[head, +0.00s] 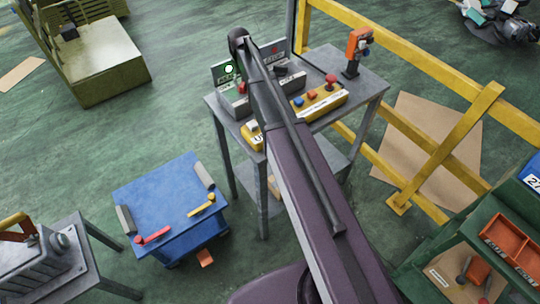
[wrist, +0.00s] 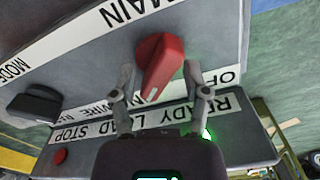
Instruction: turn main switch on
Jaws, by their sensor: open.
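The red main switch (wrist: 160,62) is a pointed knob on a grey panel with a "MAIN" label. The word "OFF" shows at the right of the knob, partly hidden. My gripper (wrist: 159,78) is open in the wrist view, with one finger on each side of the knob. A small gap seems to show at each side; I cannot tell whether a finger touches it.
A black knob (wrist: 36,103) by a "MODE" label sits left of the switch. A green lamp (wrist: 209,133) and a red button (wrist: 60,156) lie near a "READY LOAD STOP" strip. A yellow button box (head: 320,102), an orange device (head: 357,45) and a yellow rail (head: 400,35) stand nearby.

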